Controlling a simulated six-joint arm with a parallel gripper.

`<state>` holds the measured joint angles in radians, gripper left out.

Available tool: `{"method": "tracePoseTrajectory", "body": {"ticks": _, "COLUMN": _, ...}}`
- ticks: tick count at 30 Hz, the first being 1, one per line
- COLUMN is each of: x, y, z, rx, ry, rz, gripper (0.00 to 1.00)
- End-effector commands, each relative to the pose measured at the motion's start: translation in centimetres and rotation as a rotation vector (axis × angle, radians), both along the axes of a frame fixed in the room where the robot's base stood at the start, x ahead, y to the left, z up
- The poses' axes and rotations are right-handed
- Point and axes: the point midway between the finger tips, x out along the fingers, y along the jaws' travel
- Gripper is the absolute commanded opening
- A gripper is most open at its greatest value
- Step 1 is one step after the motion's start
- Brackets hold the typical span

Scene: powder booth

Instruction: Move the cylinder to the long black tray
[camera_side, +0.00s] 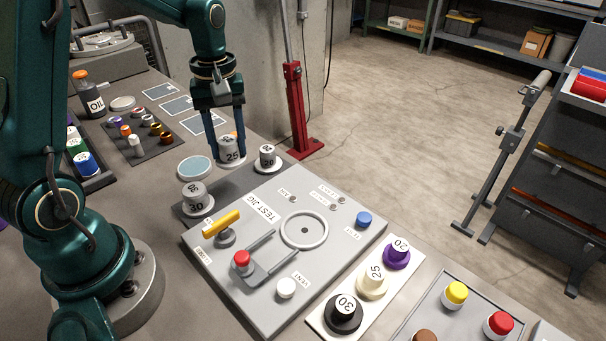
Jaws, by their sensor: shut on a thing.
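My gripper (226,130) points down at the back of the bench, its two blue fingers closed around a grey flanged cylinder marked 25 (231,156). The cylinder is upright, with its wide pale base below the fingertips. Its top is partly hidden by the fingers. It appears slightly raised, but I cannot tell the gap beneath it. A long dark tray (229,196) lies below it, with similar grey cylinders marked 30 (194,197) at its left end and 20 (267,159) at its right end.
The grey test jig panel (225,268) with a yellow handle (221,224) lies in front. A pale round disc (195,168) is left of the held cylinder. A dark tray of small parts (158,150) lies farther left. A red stand (297,110) rises behind.

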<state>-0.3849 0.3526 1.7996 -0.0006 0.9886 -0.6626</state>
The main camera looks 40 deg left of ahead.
Motion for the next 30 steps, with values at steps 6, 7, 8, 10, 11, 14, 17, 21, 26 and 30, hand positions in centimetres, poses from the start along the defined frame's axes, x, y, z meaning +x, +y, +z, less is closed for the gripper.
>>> {"method": "tracePoseTrajectory", "body": {"ticks": 6, "x": -0.1, "y": -0.1, "z": -2.1, "rx": -0.002, "ry": 0.003, "rz": -0.001, "gripper": 0.00}}
{"method": "tracePoseTrajectory", "body": {"ticks": 7, "x": -0.1, "y": -0.1, "z": -2.4, "rx": -0.001, "ry": 0.004, "rz": -0.001, "gripper": 0.00}}
{"method": "tracePoseTrajectory", "body": {"ticks": 8, "x": -0.1, "y": -0.1, "z": -2.7, "rx": -0.002, "ry": 0.003, "rz": -0.001, "gripper": 0.00}}
{"method": "tracePoseTrajectory", "body": {"ticks": 10, "x": -0.1, "y": -0.1, "z": -3.3, "rx": -0.002, "ry": 0.003, "rz": -0.002, "gripper": 0.00}}
{"method": "tracePoseTrajectory", "body": {"ticks": 11, "x": 0.0, "y": -0.1, "z": -3.5, "rx": -0.002, "ry": 0.003, "rz": -0.002, "gripper": 0.00}}
{"method": "tracePoseTrajectory", "body": {"ticks": 14, "x": 0.0, "y": -0.1, "z": -4.1, "rx": -0.001, "ry": 0.002, "rz": -0.002, "gripper": 0.00}}
{"method": "tracePoseTrajectory", "body": {"ticks": 17, "x": 0.0, "y": -0.1, "z": -4.6, "rx": 0.000, "ry": 0.001, "rz": -0.002, "gripper": 0.00}}
{"method": "tracePoseTrajectory", "body": {"ticks": 21, "x": 0.0, "y": -0.1, "z": -4.9, "rx": 0.000, "ry": 0.001, "rz": -0.002, "gripper": 0.00}}
{"method": "tracePoseTrajectory", "body": {"ticks": 26, "x": 0.0, "y": -0.1, "z": -4.9, "rx": -0.001, "ry": 0.000, "rz": -0.002, "gripper": 0.00}}
{"method": "tracePoseTrajectory", "body": {"ticks": 30, "x": 0.0, "y": -0.1, "z": -4.9, "rx": 0.000, "ry": 0.000, "rz": -0.002, "gripper": 0.00}}
